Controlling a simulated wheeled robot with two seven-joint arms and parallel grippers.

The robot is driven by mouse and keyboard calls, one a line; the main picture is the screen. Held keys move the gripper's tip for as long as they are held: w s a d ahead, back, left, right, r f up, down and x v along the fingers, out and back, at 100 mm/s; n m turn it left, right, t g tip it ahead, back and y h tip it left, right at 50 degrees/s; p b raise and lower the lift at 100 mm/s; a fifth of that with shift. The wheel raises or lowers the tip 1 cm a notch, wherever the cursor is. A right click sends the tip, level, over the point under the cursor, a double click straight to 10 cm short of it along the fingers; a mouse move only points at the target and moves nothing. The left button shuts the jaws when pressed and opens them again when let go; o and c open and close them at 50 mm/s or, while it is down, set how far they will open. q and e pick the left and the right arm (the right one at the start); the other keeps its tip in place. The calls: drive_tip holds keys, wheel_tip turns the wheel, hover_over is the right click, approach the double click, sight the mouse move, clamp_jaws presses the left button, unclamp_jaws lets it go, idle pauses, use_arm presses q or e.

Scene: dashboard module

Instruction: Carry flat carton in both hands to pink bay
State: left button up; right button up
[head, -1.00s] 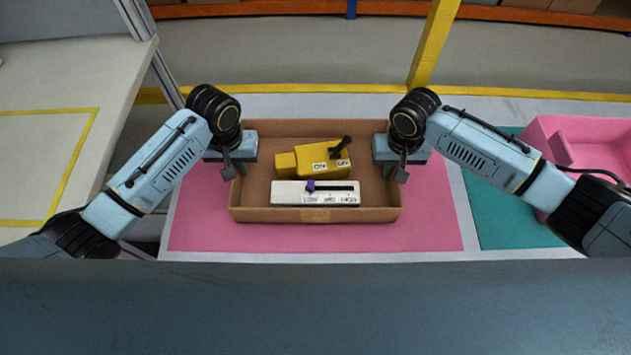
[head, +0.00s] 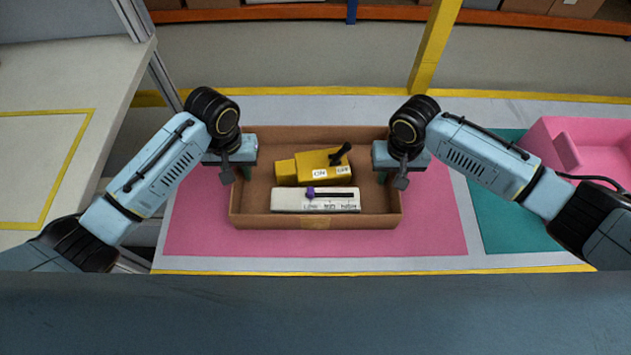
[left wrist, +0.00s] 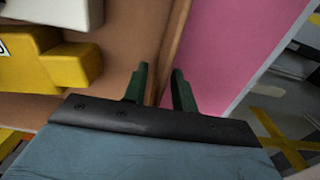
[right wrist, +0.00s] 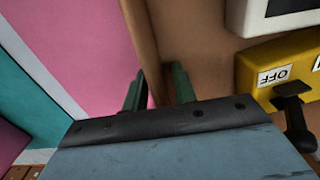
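The flat carton (head: 315,222) is a shallow, open brown box, level over the pink bay (head: 435,235), a pink floor area. I cannot tell whether its bottom touches the bay. My left gripper (head: 228,172) is shut on its left wall; in the left wrist view its green fingers (left wrist: 160,84) straddle the wall. My right gripper (head: 400,178) is shut on its right wall, with its fingers (right wrist: 157,84) on either side. Inside lie a yellow switch block (head: 308,167) with a black lever and a white slider module (head: 300,203) with a purple knob.
A teal area (head: 505,220) adjoins the pink bay on the right, with a pink bin (head: 585,140) there. A pale bench (head: 60,75) stands at the left. A yellow post (head: 432,50) rises behind. Bare pink floor shows around the carton.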

use_arm(q)
wheel_tip(320, 180, up, 11)
drive_tip(key=shift+f, duration=0.1)
use_arm(e)
drive_tip(key=shift+r, duration=0.1)
wheel_tip(320, 180, up, 12)
drive_tip(key=shift+f, duration=0.1)
idle(0.8)
